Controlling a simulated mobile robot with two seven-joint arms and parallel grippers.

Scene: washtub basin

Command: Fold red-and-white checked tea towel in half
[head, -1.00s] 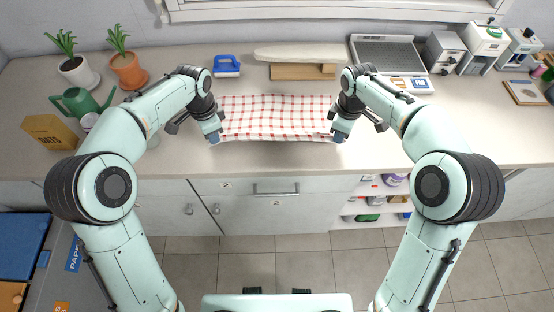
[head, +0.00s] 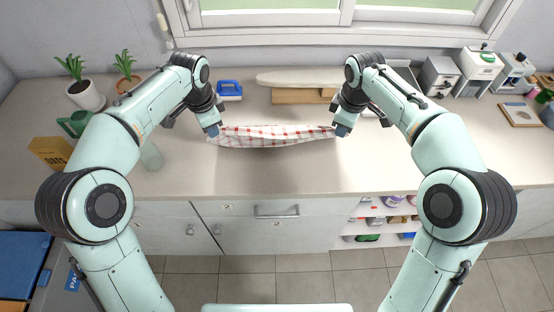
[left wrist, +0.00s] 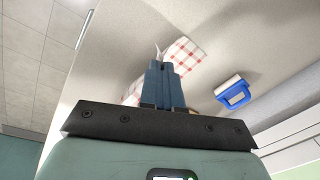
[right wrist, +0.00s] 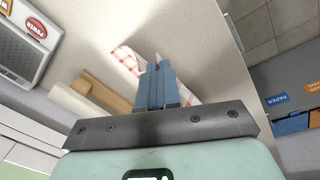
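The red-and-white checked tea towel (head: 272,136) is stretched between my two grippers in the head view, as a narrow band above the counter. My left gripper (head: 212,131) is shut on its left end. In the left wrist view the closed fingers (left wrist: 162,68) pinch the towel (left wrist: 187,55). My right gripper (head: 342,130) is shut on its right end. In the right wrist view the closed fingers (right wrist: 157,66) pinch the towel (right wrist: 128,60). How much cloth still touches the counter, and how its layers lie, I cannot tell.
The counter (head: 270,175) in front of the towel is clear. Behind it are a blue-handled brush (head: 229,90) and a wooden board with a pale top (head: 302,95). Plants, a green watering can (head: 75,123) and an oats box (head: 50,152) stand left. A clear glass (head: 151,157) is near my left arm.

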